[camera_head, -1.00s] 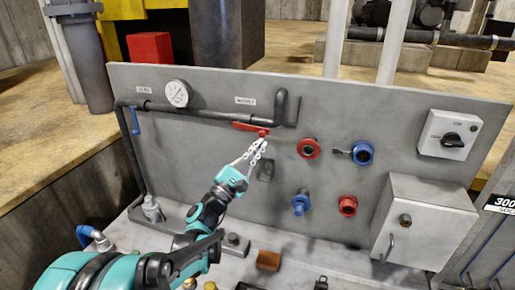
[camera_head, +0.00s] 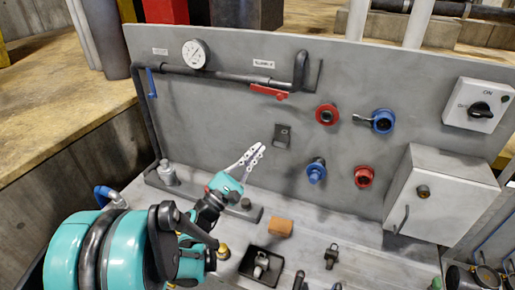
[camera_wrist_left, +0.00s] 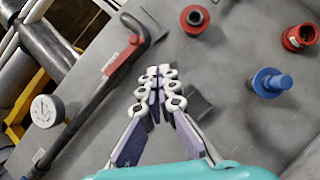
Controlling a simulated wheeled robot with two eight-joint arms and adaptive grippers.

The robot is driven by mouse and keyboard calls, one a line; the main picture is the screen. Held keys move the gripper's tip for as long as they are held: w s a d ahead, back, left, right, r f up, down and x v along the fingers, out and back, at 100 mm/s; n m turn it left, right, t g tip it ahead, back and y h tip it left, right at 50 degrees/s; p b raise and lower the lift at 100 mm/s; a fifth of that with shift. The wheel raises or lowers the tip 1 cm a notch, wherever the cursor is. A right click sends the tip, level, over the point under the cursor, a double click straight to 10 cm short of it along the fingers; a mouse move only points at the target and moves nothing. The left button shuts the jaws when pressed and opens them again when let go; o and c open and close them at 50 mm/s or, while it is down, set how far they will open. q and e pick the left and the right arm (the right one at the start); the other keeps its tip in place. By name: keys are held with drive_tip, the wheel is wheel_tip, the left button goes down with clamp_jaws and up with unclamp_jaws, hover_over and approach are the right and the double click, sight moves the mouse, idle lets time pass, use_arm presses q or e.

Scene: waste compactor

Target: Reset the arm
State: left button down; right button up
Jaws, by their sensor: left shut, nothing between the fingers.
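My left arm comes in from the left, and its left gripper (camera_head: 256,152) is in front of the grey panel (camera_head: 225,115), low and left of its middle. The left gripper also shows in the left wrist view (camera_wrist_left: 159,75); its fingertips are together with nothing between them. The red valve handle (camera_head: 268,91) on the dark pipe is above the gripper and apart from it. A small dark bracket (camera_head: 282,136) on the panel is just to the right of the fingertips. My right gripper is not in view.
Red (camera_head: 326,114) and blue (camera_head: 382,121) couplings project from the panel on the right. A grey box (camera_head: 440,195) and a switch (camera_head: 479,105) are further right. An orange-brown block (camera_head: 280,227) and a black tray (camera_head: 245,266) lie on the bench below. A gauge (camera_head: 195,53) is upper left.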

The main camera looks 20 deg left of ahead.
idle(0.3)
use_arm(q)
drive_tip(key=s+d+f+m+g+h, duration=0.1)
drive_tip(key=s+d+f+m+g, duration=0.1)
drive_tip(key=d+f+m+g, duration=0.45)
drive_tip(key=s+d+f+m+g, duration=0.3)
drive_tip(key=d+f+m+g, duration=0.15)
drive_tip(key=d+m, duration=0.35)
drive_tip(key=s+a+f+m+g+y+b, duration=0.1)
drive_tip(key=s+a+f+m+g+y, duration=0.2)
drive_tip(key=s, duration=0.8)
wheel_tip(320, 180, down, 6)
drive_tip(key=a+m+y, duration=0.2)
drive_tip(key=m+y, duration=0.2)
drive_tip(key=m, duration=0.2)
drive_tip(key=shift+s+a+r+m+g+y+b, duration=0.2)
drive_tip(key=shift+s+a+m+g+y+b, duration=0.1)
drive_tip(key=shift+a+m+g+y, duration=0.1)
